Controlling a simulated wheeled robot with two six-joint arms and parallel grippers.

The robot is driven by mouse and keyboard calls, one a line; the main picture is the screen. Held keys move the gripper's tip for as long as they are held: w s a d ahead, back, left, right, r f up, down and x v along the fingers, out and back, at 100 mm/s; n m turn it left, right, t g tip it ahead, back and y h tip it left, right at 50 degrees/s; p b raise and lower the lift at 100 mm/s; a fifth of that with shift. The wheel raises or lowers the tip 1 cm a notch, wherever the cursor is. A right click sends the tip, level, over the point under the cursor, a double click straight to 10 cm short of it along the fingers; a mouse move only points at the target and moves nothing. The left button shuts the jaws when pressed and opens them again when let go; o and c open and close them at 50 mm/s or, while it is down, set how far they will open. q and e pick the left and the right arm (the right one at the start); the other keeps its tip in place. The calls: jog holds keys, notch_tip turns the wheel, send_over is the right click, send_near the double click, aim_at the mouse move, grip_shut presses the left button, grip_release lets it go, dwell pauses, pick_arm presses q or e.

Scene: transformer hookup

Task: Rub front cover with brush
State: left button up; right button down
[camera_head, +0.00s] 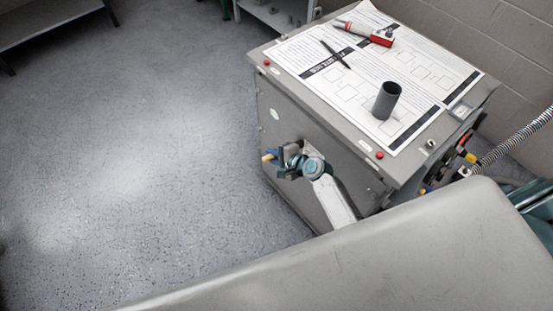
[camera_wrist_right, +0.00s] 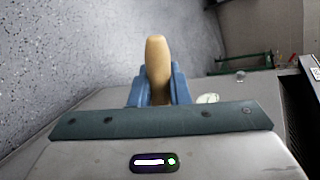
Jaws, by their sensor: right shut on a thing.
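The transformer cabinet's grey front cover (camera_head: 283,112) faces the open floor in the head view. My right gripper (camera_head: 275,158) is beside this cover, with its arm partly hiding it. It is shut on the brush, whose tan wooden handle (camera_head: 267,157) sticks out to the left. In the right wrist view the handle (camera_wrist_right: 157,60) stands between the blue fingers of the gripper (camera_wrist_right: 152,88). The bristles are hidden, so I cannot tell whether they touch the cover. My left gripper is not in view.
On the cabinet top lie printed sheets (camera_head: 425,68), a red-and-grey tool (camera_head: 365,32), a black pen-like item (camera_head: 335,54) and an upright dark cup (camera_head: 386,100). A coiled hose (camera_head: 515,139) is at the right. The floor (camera_head: 130,150) at left is clear.

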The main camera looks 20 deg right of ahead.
jog(key=shift+s+a+r+p, duration=0.1)
jog(key=shift+s+a+p, duration=0.15)
jog(key=shift+a, duration=0.4)
jog(key=shift+s+a+p, duration=0.2)
jog(key=shift+a+p, duration=0.05)
jog(key=shift+a, duration=0.35)
jog(key=shift+s+a+r+p, duration=0.1)
jog(key=shift+s+a+p, duration=0.15)
jog(key=shift+a, duration=0.4)
jog(key=shift+s+a+f, duration=0.1)
jog(key=shift+s+a, duration=0.1)
jog(key=shift+a, duration=0.25)
jog(key=shift+s+a+f, duration=0.1)
jog(key=shift+s+a, duration=0.05)
jog(key=shift+a, duration=0.3)
jog(key=a, duration=0.1)
jog(key=s+a+p, duration=0.1)
jog(key=shift+a, duration=0.4)
